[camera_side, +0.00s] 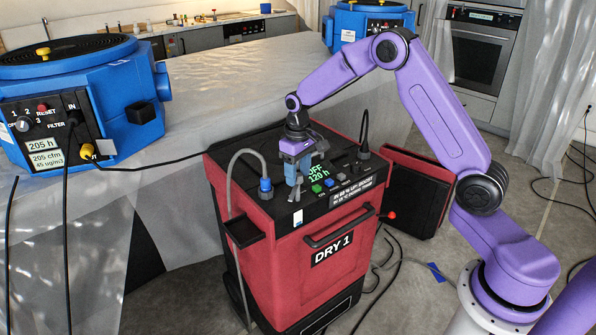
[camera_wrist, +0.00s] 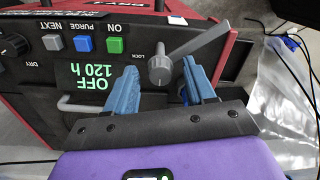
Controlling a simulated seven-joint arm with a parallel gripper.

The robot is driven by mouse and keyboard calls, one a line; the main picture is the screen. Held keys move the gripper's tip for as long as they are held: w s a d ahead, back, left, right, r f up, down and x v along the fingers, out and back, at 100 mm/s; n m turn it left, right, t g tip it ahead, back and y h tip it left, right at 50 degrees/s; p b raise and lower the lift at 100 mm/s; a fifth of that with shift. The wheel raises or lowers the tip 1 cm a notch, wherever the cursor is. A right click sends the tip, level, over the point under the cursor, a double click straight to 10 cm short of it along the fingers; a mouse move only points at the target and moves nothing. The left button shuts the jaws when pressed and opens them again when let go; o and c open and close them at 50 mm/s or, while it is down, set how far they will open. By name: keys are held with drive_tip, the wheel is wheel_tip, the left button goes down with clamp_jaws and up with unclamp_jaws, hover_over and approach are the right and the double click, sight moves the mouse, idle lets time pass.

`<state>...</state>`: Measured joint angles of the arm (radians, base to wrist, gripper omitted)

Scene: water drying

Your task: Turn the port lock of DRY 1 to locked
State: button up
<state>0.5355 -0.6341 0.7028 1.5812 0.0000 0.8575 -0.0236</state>
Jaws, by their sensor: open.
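The red dryer labelled DRY 1 (camera_side: 331,250) stands on the floor, its dark top panel facing up. In the wrist view a grey round knob (camera_wrist: 160,71) stands up from that panel beside the small word LOCK. My gripper (camera_side: 294,190) is over the panel, pointing down. In the wrist view its blue fingers (camera_wrist: 160,82) are apart, one on each side of the knob. I cannot tell whether either finger touches it.
A grey hose (camera_side: 237,161) arches beside my gripper to a blue connector (camera_side: 265,185). A black plug (camera_side: 364,152) stands on the panel. Green and blue buttons (camera_wrist: 99,45) and the display reading OFF 120 h (camera_wrist: 90,76) are close by. A blue machine (camera_side: 120,85) stands left.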

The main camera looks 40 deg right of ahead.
clamp_jaws()
drive_tip(key=shift+m, duration=0.3)
drive_tip(key=m, duration=1.2)
drive_tip(key=shift+m, duration=0.3)
drive_tip(key=m, duration=0.4)
drive_tip(key=shift+w+m, duration=0.1)
drive_tip(key=shift+m, duration=0.2)
drive_tip(key=shift+r, duration=0.1)
